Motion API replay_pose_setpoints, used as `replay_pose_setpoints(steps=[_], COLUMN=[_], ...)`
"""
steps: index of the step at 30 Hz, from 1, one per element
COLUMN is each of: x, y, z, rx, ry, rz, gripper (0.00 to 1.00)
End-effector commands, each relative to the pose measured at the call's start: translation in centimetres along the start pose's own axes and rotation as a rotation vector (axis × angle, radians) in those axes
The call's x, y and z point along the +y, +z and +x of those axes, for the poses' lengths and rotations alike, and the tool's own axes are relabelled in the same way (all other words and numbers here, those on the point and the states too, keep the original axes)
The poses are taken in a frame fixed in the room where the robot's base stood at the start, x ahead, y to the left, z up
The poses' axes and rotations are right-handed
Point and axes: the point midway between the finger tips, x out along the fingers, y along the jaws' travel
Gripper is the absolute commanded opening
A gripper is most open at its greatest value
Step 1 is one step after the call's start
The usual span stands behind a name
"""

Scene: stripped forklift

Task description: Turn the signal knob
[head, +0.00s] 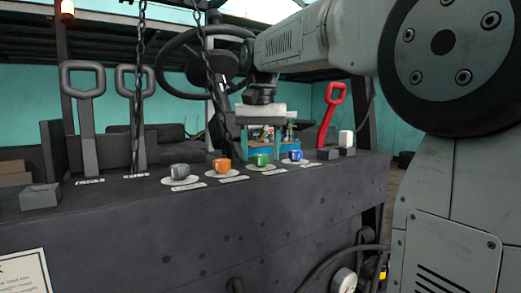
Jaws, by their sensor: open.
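Four small knobs stand in a row on the dark console top: a grey knob (180,171), an orange knob (222,166), a green knob (261,159) and a blue knob (295,155). Each sits on a pale round plate with a white label near it. The labels are too small to read, so I cannot tell which is the signal knob. My gripper (264,140) points down, open and empty, over the right part of the row near the green knob. I cannot tell its exact depth or whether it touches anything.
Two grey levers (83,115) rise at the left and a red lever (331,115) at the right. A steering wheel (200,70) and hanging chains (138,90) are close to my arm. A grey block (40,197) and a white switch (346,140) sit on the console.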

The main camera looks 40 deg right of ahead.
Motion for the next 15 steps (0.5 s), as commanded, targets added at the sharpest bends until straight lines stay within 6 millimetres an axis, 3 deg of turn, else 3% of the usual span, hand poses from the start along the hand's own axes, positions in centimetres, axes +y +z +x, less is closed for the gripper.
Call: replay_pose_setpoints(steps=[15], x=[-0.1], y=[-0.1], z=[-7.0], rx=[0.002], ry=[-0.001], rz=[0.0], gripper=[0.56])
